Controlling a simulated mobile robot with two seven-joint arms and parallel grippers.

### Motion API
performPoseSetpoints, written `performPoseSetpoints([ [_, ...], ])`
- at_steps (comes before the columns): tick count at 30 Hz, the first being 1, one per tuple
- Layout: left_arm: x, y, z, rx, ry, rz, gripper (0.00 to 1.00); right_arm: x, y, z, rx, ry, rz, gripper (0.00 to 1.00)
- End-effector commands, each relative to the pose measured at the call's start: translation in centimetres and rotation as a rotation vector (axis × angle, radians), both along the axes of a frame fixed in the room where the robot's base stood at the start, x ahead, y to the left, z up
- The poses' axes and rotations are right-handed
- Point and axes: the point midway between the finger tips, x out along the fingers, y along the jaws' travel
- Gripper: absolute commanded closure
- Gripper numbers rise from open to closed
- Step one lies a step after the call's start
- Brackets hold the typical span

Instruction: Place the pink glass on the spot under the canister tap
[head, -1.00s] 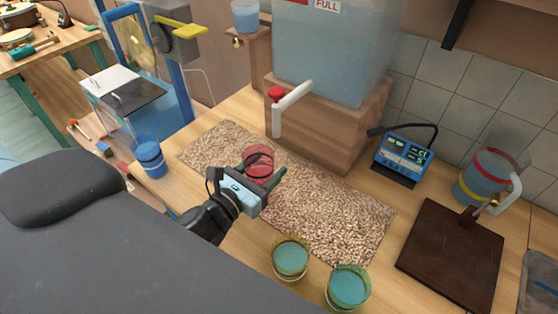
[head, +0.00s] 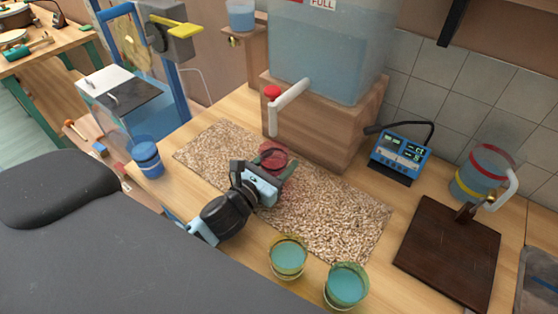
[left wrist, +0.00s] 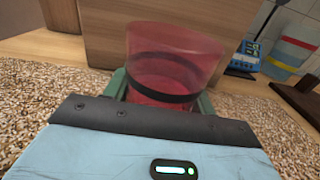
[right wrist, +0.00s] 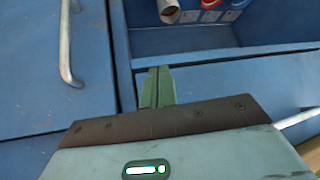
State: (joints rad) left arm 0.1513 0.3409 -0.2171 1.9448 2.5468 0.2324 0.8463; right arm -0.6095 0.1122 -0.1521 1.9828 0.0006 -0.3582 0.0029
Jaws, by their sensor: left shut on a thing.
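The pink glass (head: 273,157) is held upright between the fingers of my left gripper (head: 265,167), which is shut on it. It also shows in the left wrist view (left wrist: 172,60), with a dark band around it. The canister (head: 325,50) stands on a wooden block (head: 322,135). Its tap (head: 290,93) has a red knob and a white spout pointing down. In the head view the glass appears just below the spout's end, over the pebbled mat (head: 320,215). Whether its base touches the mat is hidden. My right gripper (right wrist: 157,72) is shut and empty.
Two green-rimmed glasses (head: 288,257) stand in front of the mat, and a blue cup (head: 147,160) stands left of it. A blue meter (head: 400,152), a dark board (head: 450,255) and a jug (head: 483,172) are to the right. My right gripper is over blue drawers (right wrist: 230,85).

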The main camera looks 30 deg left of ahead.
Motion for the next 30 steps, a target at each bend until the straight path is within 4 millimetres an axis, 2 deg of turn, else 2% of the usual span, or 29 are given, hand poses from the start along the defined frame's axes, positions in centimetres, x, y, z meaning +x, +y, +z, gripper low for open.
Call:
performPoseSetpoints([
  [9, 0.0, 0.0, -0.2, -0.001, -0.002, -0.001, 0.79, 0.0, 0.1, 0.0, 0.004, 0.000, -0.003, 1.00],
  [10, 0.0, 0.0, -0.2, -0.001, -0.002, 0.000, 0.42, 0.0, 0.1, 0.0, 0.004, -0.001, -0.003, 1.00],
  [15, 0.0, 0.0, -0.1, -0.001, -0.002, 0.000, 0.23, 0.1, 0.1, 0.1, 0.004, -0.001, -0.002, 1.00],
  [25, 0.0, 0.0, 0.4, 0.000, -0.004, 0.000, 0.23, 0.2, 0.0, 0.3, -0.001, -0.007, 0.003, 1.00],
  [30, -1.9, 0.2, -0.1, 0.000, 0.002, -0.001, 0.23, -0.2, -0.1, -0.2, -0.002, 0.003, 0.005, 1.00],
])
